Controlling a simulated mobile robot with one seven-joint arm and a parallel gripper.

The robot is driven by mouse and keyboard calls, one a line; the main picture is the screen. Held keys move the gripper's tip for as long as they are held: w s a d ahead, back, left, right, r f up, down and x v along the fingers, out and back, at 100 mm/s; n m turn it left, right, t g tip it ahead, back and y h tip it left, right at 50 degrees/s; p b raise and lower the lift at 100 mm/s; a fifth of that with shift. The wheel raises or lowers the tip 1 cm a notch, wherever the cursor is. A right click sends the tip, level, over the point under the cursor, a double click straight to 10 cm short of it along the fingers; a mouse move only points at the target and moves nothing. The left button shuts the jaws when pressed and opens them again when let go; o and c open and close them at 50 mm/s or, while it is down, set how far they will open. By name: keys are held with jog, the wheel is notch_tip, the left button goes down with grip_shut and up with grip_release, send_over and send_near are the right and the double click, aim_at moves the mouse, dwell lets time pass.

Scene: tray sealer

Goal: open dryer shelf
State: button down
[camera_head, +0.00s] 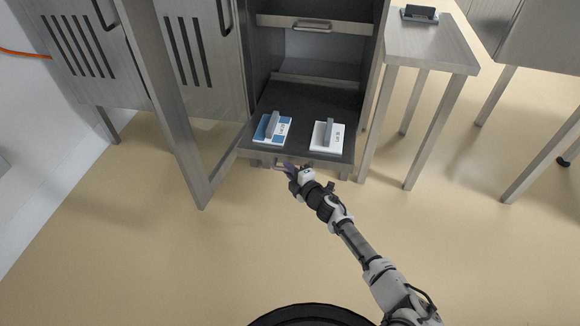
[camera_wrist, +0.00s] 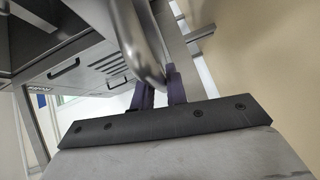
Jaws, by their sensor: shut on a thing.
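The lower dryer shelf (camera_head: 340,168) is a dark tray pulled out past the front of the open grey cabinet in the head view. Two labelled blocks with grey upright grips lie on it, a blue and white one (camera_head: 262,134) and a white one (camera_head: 319,143). My gripper (camera_head: 289,170) is at the shelf's front edge. In the wrist view my gripper (camera_wrist: 159,88) has its purple fingers on either side of a curved metal handle (camera_wrist: 134,42), shut on it. The fingertips are partly hidden behind the handle.
A glass-framed door (camera_head: 163,95) stands open to the left of the shelf. A higher shelf with a handle (camera_head: 312,26) is inside the cabinet. A small table (camera_head: 432,45) stands close on the right. The floor in front is clear.

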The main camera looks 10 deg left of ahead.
jog(key=shift+s, duration=0.2)
jog(key=c, duration=1.4)
grip_release()
jog(key=p+v, duration=0.1)
jog(key=v, duration=1.2)
jog(key=shift+s+d+p, duration=0.25)
jog(key=shift+d+p, duration=0.1)
